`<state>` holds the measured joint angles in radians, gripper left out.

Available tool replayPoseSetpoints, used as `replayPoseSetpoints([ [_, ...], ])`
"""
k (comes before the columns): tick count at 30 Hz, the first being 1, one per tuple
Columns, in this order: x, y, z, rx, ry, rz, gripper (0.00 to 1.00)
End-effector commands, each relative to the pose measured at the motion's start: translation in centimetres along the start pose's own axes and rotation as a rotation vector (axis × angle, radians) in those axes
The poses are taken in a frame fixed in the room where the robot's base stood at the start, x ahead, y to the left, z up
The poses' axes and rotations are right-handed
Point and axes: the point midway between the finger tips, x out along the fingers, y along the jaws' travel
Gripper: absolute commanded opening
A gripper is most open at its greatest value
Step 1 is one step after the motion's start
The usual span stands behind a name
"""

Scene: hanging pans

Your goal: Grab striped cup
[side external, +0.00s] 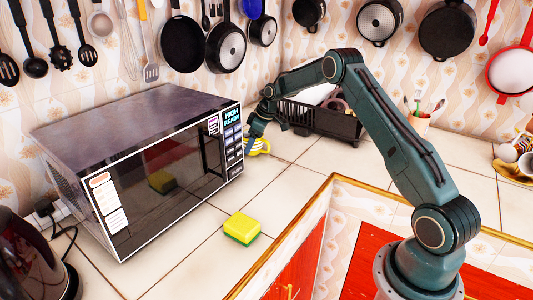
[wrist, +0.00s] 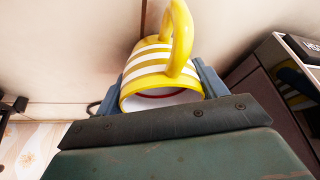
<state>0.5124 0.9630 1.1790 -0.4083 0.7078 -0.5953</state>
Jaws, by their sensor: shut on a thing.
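The striped cup (wrist: 150,66) is yellow with white bands and a yellow handle. In the wrist view it lies between the two fingers of my gripper (wrist: 160,88), which is shut on it. Its open rim faces the camera and the handle points up in that picture. In the side view the cup (side external: 262,146) is small and partly hidden behind my gripper (side external: 251,141), beside the right front corner of the microwave. I cannot tell whether the cup touches the counter.
The microwave (side external: 165,165) stands close to the left of my gripper. A dark dish rack (side external: 335,123) is behind it on the right. A yellow and green sponge (side external: 242,228) lies on the tiled counter in front. Pans hang on the wall, and a utensil cup (side external: 417,121) stands farther right.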

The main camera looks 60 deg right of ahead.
Motion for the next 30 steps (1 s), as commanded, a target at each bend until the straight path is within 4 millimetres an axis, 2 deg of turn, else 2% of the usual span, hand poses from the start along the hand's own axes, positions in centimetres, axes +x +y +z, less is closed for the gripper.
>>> replayPoseSetpoints([
  [5, -1.0, 0.1, -0.5, -0.001, 0.003, 0.003, 0.43],
  [11, -3.3, 0.1, -1.4, -0.002, 0.003, 0.004, 0.43],
  [17, -6.8, 0.1, -2.9, -0.003, 0.005, 0.004, 0.43],
  [26, -13.6, 0.1, -5.6, -0.003, 0.004, 0.007, 0.43],
  [30, -15.6, 0.1, -6.5, -0.001, 0.003, 0.004, 0.43],
])
